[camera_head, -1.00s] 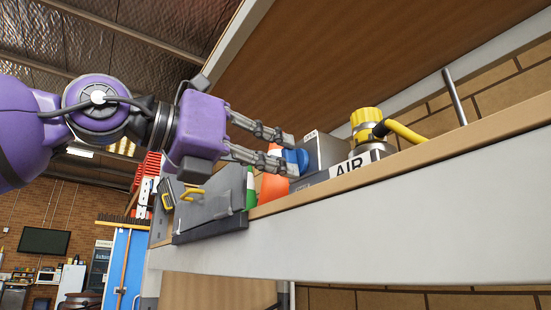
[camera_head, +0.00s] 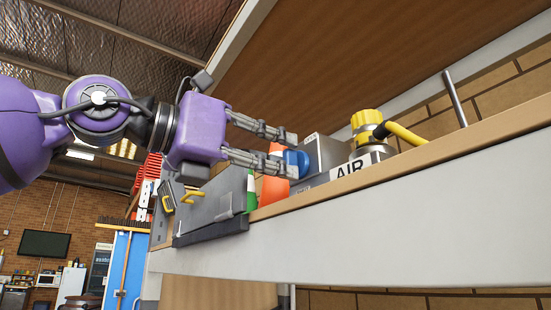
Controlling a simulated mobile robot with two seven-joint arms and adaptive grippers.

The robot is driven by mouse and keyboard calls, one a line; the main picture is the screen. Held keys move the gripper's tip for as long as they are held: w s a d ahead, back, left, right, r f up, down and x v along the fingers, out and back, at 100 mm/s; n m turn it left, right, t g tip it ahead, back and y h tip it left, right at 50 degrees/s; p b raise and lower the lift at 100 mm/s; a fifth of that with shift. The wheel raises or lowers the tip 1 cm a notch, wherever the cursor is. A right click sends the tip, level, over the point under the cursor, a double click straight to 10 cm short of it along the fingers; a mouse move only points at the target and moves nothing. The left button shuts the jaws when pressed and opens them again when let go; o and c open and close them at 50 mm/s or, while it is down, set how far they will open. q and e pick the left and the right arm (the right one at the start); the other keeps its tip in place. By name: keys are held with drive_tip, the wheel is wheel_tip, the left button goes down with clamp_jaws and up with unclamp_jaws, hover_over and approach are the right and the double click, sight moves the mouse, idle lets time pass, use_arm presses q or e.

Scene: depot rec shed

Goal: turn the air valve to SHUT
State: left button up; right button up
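A grey box (camera_head: 328,158) stands on the shelf with a blue knob (camera_head: 299,160) on its left side, which looks like the air valve handle. Small labels sit at the box's top and bottom edges, too small to read. My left gripper (camera_head: 290,154) is open, its fingers pointing right. One fingertip is above the knob and the other overlaps its lower part in the picture. I cannot tell whether they touch it. My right gripper is not in view.
A yellow-topped fitting (camera_head: 366,128) with a yellow hose (camera_head: 406,134) stands right of the box. An orange object (camera_head: 272,187) and a green-and-white one (camera_head: 251,190) stand left of it. A grey panel (camera_head: 212,207) is below my gripper. A metal rod (camera_head: 455,98) rises at right.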

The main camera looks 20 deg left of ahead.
use_arm(q)
drive_tip(key=shift+o, duration=0.9)
drive_tip(key=shift+f, duration=0.1)
drive_tip(key=v, duration=1.2)
drive_tip(key=shift+w, duration=0.1)
